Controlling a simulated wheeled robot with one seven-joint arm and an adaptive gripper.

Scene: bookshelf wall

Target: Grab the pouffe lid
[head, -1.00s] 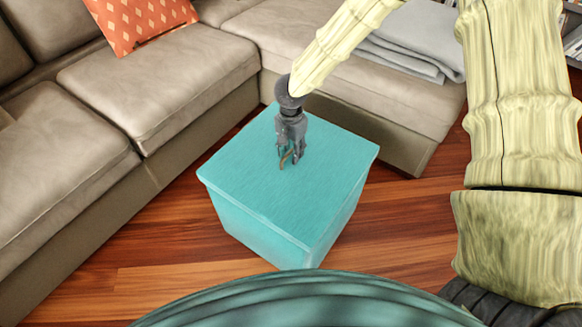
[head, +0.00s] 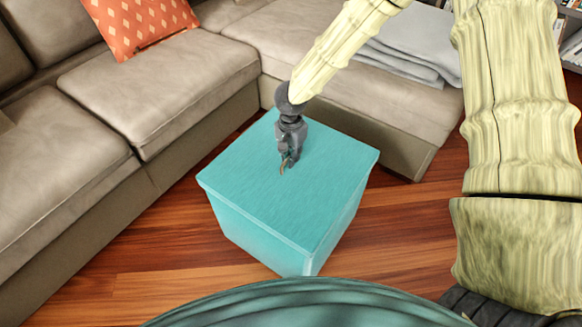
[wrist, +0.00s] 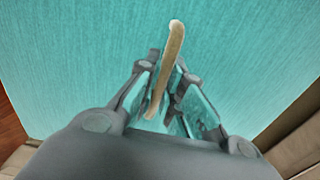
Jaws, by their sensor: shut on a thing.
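The teal pouffe stands on the wooden floor, with its square lid (head: 300,205) lying flat on top. A tan handle (head: 283,169) sits near the middle of the lid; it also shows in the wrist view (wrist: 174,45). My gripper (head: 288,163) points down at the lid and is shut on the handle. In the wrist view my gripper (wrist: 168,100) has its fingers on either side of the handle, whose far end sticks out beyond them. The fingers partly hide the handle in the head view. I see no gap between lid and box.
A beige corner sofa (head: 165,90) wraps behind and left of the pouffe, close to its back edges. An orange patterned cushion (head: 140,22) and a folded grey blanket (head: 415,45) lie on it. Wooden floor (head: 400,225) is free to the right.

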